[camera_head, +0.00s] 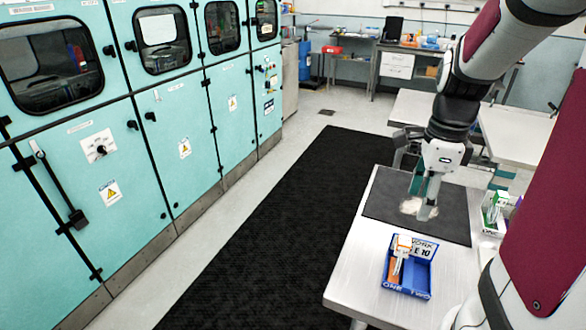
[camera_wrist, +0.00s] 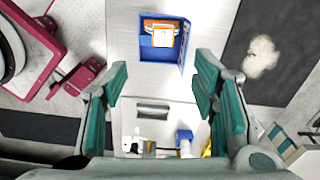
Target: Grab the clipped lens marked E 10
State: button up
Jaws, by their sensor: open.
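A blue open box (camera_head: 408,289) stands on the near part of the light table, with lettering that includes "WORK" and "E 10" on a white panel at its back. An upright white piece with orange (camera_head: 401,250) stands in it. The wrist view shows the box (camera_wrist: 158,54) at the top centre, with the white and orange piece (camera_wrist: 162,36) inside. I cannot make out a separate lens or clip. My gripper (camera_head: 424,198) is over the dark mat, apart from the box. In the wrist view its teal-padded fingers (camera_wrist: 163,95) are wide apart, with nothing held.
The dark mat (camera_head: 385,188) bears a pale whitish patch (camera_head: 411,206). A white bin with green and white packs (camera_head: 496,210) sits at the table's right edge. Teal cabinets (camera_head: 150,110) line the left. The table (camera_head: 352,268) is bare left of the box.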

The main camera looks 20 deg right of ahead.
aim_at(405, 240)
jog(key=shift+m, duration=0.4)
jog(key=f, duration=0.9)
jog(key=shift+d, duration=0.3)
jog(key=shift+w+a+f+p, duration=0.1)
jog(key=shift+f+p, duration=0.05)
jog(key=shift+f, duration=0.75)
jog(key=shift+w+a+f+p, duration=0.1)
jog(key=shift+w+f+p, duration=0.1)
jog(key=shift+f, duration=0.7)
jog(key=shift+w+f+p, duration=0.1)
jog(key=shift+f+p, duration=0.05)
jog(key=shift+f, duration=0.75)
grip_shut()
